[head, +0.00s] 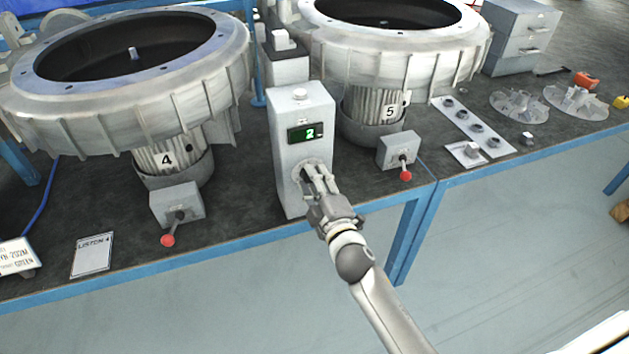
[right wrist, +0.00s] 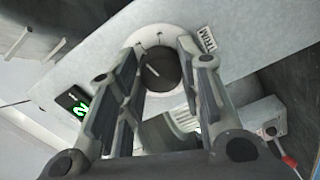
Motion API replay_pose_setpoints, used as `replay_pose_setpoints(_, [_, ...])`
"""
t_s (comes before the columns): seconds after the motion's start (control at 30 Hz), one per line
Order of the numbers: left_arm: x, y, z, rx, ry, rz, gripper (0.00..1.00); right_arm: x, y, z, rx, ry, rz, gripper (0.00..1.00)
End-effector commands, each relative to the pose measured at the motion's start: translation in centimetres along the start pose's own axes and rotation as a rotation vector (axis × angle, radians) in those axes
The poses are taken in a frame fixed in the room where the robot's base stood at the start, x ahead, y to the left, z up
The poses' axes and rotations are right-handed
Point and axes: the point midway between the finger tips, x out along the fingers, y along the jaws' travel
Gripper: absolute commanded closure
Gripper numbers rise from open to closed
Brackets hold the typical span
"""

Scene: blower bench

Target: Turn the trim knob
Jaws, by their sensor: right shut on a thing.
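The trim knob (right wrist: 160,74) is a dark round knob with a pale pointer line, set in a light ring on the front of a grey control box (head: 289,175). It shows between my fingers in the right wrist view; the fingers mostly hide it in the head view. My right gripper (head: 315,174) is at the front of the box, shut on the knob with a finger on each side. A display (head: 307,133) above the knob reads a green 2. A label (right wrist: 208,39) lies beside the ring. My left gripper is not in view.
Blower 4 (head: 168,158) stands left of the box and blower 5 (head: 375,105) right. Small switch boxes with red-tipped levers sit before them, left (head: 176,204) and right (head: 397,150). A "LISTEN 4" card (head: 92,255) lies at the left. Loose parts lie right.

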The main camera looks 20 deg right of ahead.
Motion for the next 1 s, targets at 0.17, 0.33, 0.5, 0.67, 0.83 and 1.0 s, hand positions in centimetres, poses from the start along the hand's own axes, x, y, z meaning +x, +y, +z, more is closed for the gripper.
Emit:
replay_pose_setpoints(0.17, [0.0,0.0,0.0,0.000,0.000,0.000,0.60,0.0,0.0,0.0,-0.001,-0.001,-0.001,0.53])
replay_pose_setpoints(0.33, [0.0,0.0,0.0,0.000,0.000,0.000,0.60,0.0,0.0,0.0,-0.001,-0.001,-0.001,0.44])
replay_pose_setpoints(0.5, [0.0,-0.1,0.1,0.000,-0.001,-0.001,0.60,0.0,0.0,0.0,-0.001,0.000,-0.001,0.44])
replay_pose_setpoints(0.67, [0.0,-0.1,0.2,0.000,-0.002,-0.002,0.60,-0.7,-0.1,0.0,-0.001,-0.001,-0.002,0.44])
replay_pose_setpoints(0.83, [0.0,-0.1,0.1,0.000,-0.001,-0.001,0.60,-3.0,-0.2,0.1,0.000,-0.002,-0.003,0.44])
replay_pose_setpoints(1.0, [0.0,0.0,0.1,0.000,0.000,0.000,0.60,-6.1,-0.1,0.1,0.000,-0.002,-0.003,0.44])
